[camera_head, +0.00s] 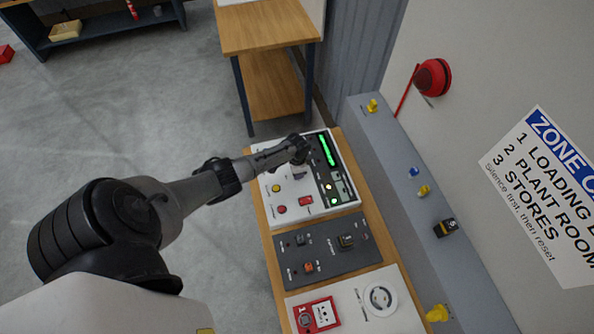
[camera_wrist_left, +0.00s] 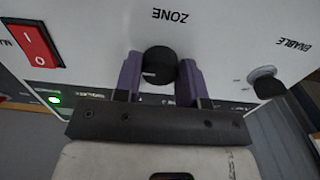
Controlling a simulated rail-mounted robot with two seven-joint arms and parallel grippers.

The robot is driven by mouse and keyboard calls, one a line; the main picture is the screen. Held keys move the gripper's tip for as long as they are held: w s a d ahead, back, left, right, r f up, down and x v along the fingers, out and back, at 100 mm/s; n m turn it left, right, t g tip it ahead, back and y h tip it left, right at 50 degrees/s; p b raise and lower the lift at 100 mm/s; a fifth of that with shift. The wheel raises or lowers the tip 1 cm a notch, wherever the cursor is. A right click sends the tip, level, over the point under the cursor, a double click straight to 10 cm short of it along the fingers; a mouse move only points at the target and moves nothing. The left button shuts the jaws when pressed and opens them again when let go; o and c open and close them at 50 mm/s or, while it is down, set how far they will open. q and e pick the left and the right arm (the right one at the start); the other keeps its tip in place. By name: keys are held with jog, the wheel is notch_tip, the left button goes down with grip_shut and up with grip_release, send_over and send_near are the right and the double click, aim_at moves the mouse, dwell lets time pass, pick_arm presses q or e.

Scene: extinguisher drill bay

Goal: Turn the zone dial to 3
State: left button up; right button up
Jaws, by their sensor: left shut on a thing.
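In the head view my left gripper (camera_head: 299,170) reaches down to the white control panel (camera_head: 281,193), and the dial is hidden or too small to make out there. The numbers around the dial cannot be read. My right gripper is not in view.
A red rocker switch (camera_wrist_left: 35,43) and a key switch (camera_wrist_left: 266,82) marked ENABLE flank the dial. The panel has a lit green display (camera_head: 327,150). A dark grey panel (camera_head: 327,253) lies nearer on the wooden bench. A zone sign (camera_head: 550,195) lists 3 as STORES.

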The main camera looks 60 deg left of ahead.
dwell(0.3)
pick_arm(q)
jog(key=o, duration=0.9)
jog(key=shift+r, duration=0.3)
jog(key=shift+r+p, duration=0.5)
jog(key=shift+r, duration=6.1)
